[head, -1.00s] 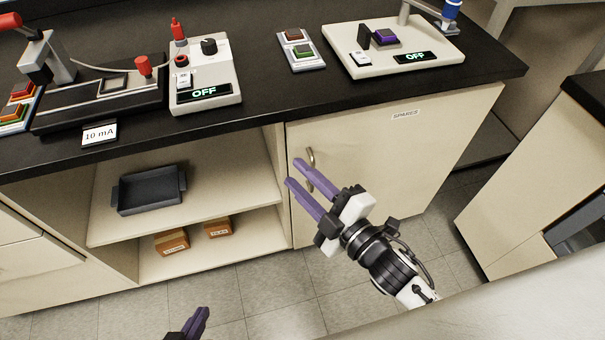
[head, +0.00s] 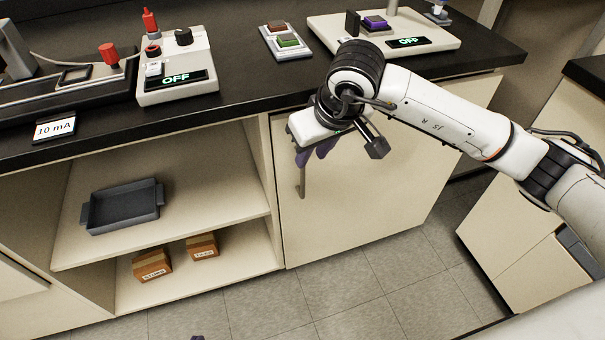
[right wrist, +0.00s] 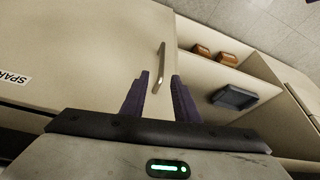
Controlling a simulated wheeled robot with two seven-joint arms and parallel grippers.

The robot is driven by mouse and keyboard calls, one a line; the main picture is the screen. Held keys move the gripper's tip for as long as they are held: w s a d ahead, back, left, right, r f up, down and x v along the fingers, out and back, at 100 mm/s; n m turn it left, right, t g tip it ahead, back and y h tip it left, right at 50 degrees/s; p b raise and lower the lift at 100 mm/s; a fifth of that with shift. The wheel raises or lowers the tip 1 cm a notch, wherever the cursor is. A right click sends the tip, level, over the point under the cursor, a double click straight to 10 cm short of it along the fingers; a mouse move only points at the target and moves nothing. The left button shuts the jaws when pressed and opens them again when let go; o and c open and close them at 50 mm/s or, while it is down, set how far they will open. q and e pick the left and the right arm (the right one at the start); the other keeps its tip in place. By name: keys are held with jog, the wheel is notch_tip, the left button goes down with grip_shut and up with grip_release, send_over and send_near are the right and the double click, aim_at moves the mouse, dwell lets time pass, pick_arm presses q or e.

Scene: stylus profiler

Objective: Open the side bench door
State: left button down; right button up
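The side bench door (head: 375,190) is a cream panel below the black worktop and appears shut. Its metal bar handle (head: 301,178) stands upright near the door's left edge. My right gripper (head: 312,152) is at the handle's upper end, its purple fingers partly hidden by its own body. In the right wrist view the fingers are open, and the handle (right wrist: 161,62) lies just ahead of the gap between the fingertips (right wrist: 160,76). I cannot see contact. Only a purple tip of my left gripper (head: 197,338) shows at the bottom edge.
Left of the door, open shelves hold a dark tray (head: 123,205) and two small boxes (head: 152,265). Instruments and a button panel (head: 284,41) stand on the worktop (head: 240,92). Another cabinet (head: 520,220) stands at the right. The floor (head: 350,285) before the door is clear.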

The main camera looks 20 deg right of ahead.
send_over(303, 195)
jog(key=f, duration=0.9)
jog(key=shift+w+b, duration=0.35)
jog(key=shift+b, duration=0.05)
grip_shut()
